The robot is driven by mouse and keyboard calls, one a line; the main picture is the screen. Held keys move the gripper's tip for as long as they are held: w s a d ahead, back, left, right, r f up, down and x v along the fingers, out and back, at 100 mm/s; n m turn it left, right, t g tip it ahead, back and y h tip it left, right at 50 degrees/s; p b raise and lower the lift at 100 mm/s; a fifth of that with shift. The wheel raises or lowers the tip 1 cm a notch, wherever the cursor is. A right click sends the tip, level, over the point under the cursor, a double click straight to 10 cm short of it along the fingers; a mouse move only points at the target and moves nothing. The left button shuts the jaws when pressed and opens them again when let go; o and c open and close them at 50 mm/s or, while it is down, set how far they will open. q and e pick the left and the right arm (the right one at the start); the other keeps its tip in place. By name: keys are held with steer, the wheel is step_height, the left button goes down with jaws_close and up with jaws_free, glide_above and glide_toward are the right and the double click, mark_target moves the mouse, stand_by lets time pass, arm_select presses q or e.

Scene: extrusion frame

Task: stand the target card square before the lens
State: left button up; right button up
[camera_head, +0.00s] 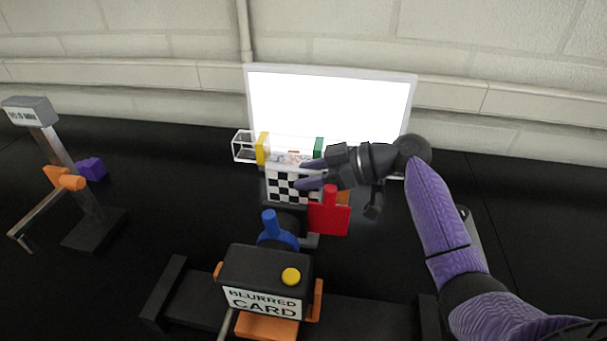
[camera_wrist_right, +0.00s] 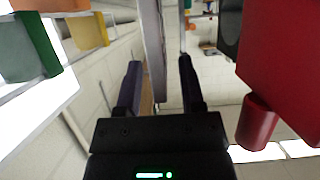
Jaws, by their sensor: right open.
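The black-and-white checkered target card (camera_head: 285,187) stands upright in the middle of the table, beyond the black camera box (camera_head: 262,268). The camera's label reads "BLURRED CARD"; its lens is hard to make out against the dark parts beyond it. My right gripper (camera_head: 311,174) comes in from the right, open, with its fingers at the card's right side. In the right wrist view my open fingers (camera_wrist_right: 160,88) lie on either side of a thin upright panel seen nearly edge-on, apparently the card (camera_wrist_right: 153,45); contact cannot be told. My left gripper is out of view.
A red plate with a knob (camera_head: 329,217) stands close below my right gripper. A blue lever (camera_head: 277,232) sits behind the camera box. A bright panel (camera_head: 330,105) and a clear rail with yellow (camera_head: 262,148) and green blocks stand behind. A grey-headed stand (camera_head: 85,195) is at left.

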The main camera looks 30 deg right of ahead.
steer(key=v, duration=1.1)
